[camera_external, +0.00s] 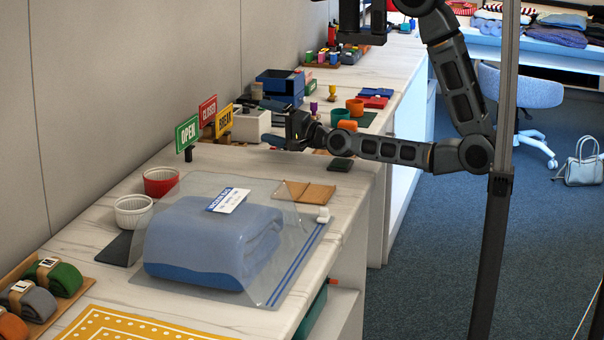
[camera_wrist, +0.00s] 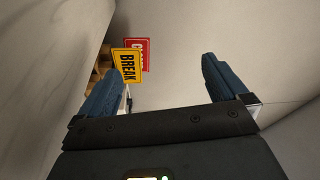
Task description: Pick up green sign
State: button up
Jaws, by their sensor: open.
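The green sign (camera_external: 188,134), reading OPEN, stands upright on a small dark base on the counter near the wall in the external view. A red CLOSED sign (camera_external: 208,110) and a yellow BREAK sign (camera_external: 224,119) stand just behind it. My gripper (camera_external: 275,140) is to the right of the green sign, apart from it, low over the counter. In the wrist view my gripper (camera_wrist: 168,88) has its fingers spread with nothing between them. The yellow sign (camera_wrist: 128,65) and red sign (camera_wrist: 139,50) show there near the left finger. The green sign does not show in the wrist view.
A red ramekin (camera_external: 161,181) and a white ramekin (camera_external: 133,214) stand in front of the green sign. A bag with a folded blue cloth (camera_external: 215,245) fills the near counter. A white box (camera_external: 250,124) stands behind my gripper. The wall runs close along the left.

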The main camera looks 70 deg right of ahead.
aim_at(195, 129)
jog(key=w+a+y, duration=0.1)
jog(key=w+a, duration=0.1)
jog(key=w, duration=0.2)
jog(key=w+a+y+p, duration=0.1)
jog(key=w+a+y, duration=0.1)
jog(key=w+a, duration=0.1)
jog(key=w+a+y, duration=0.1)
jog(key=w+a, duration=0.2)
jog(key=w, duration=0.2)
jog(key=shift+w+a+f+g+y, duration=0.1)
jog(key=shift+w+f+g+y, duration=0.2)
jog(key=shift+g, duration=0.1)
jog(key=shift+w+a+p, duration=0.15)
jog(key=shift+w+p, duration=0.35)
jog(key=shift+w, duration=3.4)
jog(key=c, duration=0.9)
